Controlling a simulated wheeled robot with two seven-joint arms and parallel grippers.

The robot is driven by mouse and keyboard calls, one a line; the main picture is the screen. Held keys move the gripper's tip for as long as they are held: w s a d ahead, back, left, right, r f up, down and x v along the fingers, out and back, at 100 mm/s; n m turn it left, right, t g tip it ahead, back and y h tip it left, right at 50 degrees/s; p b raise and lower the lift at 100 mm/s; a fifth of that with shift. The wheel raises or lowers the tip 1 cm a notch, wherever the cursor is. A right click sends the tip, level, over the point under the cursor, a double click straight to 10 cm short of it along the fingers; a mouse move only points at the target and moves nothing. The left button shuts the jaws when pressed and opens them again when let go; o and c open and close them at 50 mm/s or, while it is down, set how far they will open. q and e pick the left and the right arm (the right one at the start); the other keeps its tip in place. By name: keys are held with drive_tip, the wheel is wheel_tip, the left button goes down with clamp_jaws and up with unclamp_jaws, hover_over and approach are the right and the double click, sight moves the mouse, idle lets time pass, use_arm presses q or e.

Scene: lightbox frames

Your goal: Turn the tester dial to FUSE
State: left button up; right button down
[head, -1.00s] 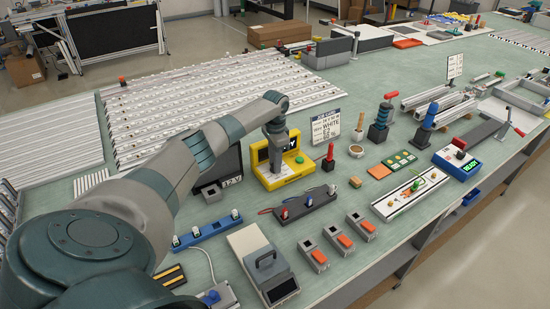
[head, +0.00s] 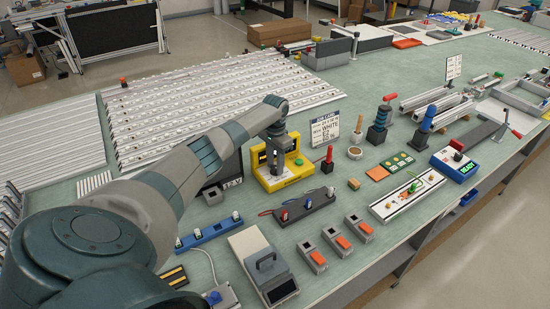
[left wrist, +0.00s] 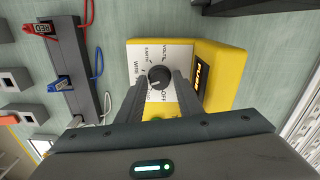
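The yellow tester (head: 300,161) stands on the bench in the middle of the head view. In the left wrist view its yellow case (left wrist: 226,72) has a white panel marked VOLTS, EARTH, WIRE and OFF, with one label partly hidden by a finger. The black round dial (left wrist: 160,77) has a pale pointer mark toward the panel's lower left. The tester's dark display (left wrist: 202,76) shows orange letters that look like FUSE. My left gripper (left wrist: 160,82) has one finger on each side of the dial, both seemingly against it. My right gripper is out of view.
A strip with red and blue plugs (head: 303,207) lies in front of the tester. A job card (head: 325,130) and a red-handled tool (head: 328,160) stand to its right. A black box (head: 228,168) stands close on the left.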

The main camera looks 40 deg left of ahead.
sight(275, 168)
use_arm(q)
drive_tip(key=shift+o, duration=0.5)
drive_tip(key=shift+r, duration=0.5)
wheel_tip(275, 168, up, 16)
drive_tip(key=b, duration=0.5)
drive_tip(key=shift+r, duration=0.2)
drive_tip(key=shift+f, duration=0.1)
